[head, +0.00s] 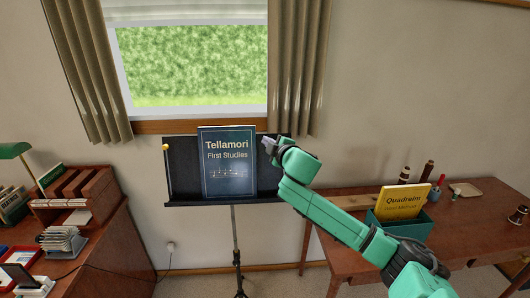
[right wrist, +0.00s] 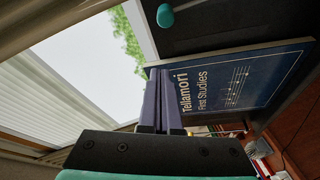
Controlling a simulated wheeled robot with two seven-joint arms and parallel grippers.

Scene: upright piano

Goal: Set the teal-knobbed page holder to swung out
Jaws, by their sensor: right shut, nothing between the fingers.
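A black music stand (head: 184,182) holds a dark blue book (head: 229,185), which also shows in the right wrist view (right wrist: 235,85). The teal knob (right wrist: 166,15) of the page holder shows at the top of the right wrist view, beside the book's right side near the panel's top edge. The rest of this holder is not clear, and in the head view my right gripper and arm cover that area. My right gripper (head: 268,146) is shut and empty at the book's upper right; its fingers (right wrist: 163,98) are apart from the knob. My left gripper is out of view.
A yellow-knobbed holder (head: 166,147) stands upright at the stand's left edge. A window (head: 190,65) with curtains is behind. A desk (head: 105,225) is left; a table (head: 345,237) with a yellow book (head: 398,202) in a teal box is right.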

